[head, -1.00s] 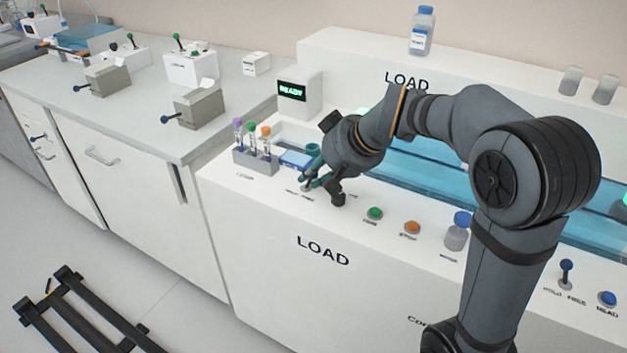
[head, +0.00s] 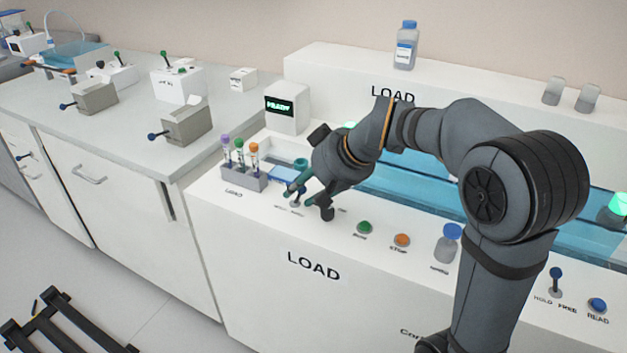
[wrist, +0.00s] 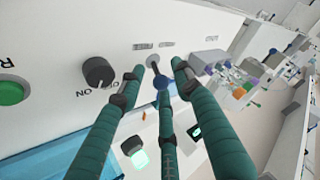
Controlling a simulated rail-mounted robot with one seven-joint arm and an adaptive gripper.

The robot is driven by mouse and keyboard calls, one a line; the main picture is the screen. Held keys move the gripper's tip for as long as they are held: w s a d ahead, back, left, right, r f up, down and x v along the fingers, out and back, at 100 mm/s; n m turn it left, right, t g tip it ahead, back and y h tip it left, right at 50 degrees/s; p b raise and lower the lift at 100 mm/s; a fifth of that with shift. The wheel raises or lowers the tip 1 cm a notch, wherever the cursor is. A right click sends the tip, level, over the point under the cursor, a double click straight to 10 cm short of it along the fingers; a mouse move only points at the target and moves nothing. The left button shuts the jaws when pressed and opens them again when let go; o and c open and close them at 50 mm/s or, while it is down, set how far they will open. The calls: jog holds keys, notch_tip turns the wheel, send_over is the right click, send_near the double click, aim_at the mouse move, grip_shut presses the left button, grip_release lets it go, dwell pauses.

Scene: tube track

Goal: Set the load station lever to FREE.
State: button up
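The load station lever is a short stick with a blue ball knob (wrist: 161,82), rising from a small round base on the white panel in the wrist view. Small labels are printed beside the base, too blurred to read surely. My gripper (wrist: 160,78) has three green fingers spread around the knob, their tips apart. I cannot tell whether any finger touches it. In the head view my gripper (head: 296,190) is low over the front left of the load panel, and the lever's grey base (head: 295,205) shows just below the fingers, its knob mostly hidden.
A rack (head: 243,178) with several capped tubes stands left of my gripper. A black knob (wrist: 98,72) and a green button (wrist: 12,91) lie along the panel. A READY display (head: 281,106) stands behind. Another blue-knobbed lever (head: 556,275), marked HOLD and FREE, stands far right.

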jog(key=v, duration=1.1)
jog(key=shift+s, duration=0.15)
jog(key=x, duration=1.2)
jog(key=shift+r+p, duration=0.3)
jog(key=shift+p, duration=0.25)
jog(key=shift+f, duration=0.1)
jog(key=shift+f+b, duration=0.2)
jog(key=shift+b, duration=0.15)
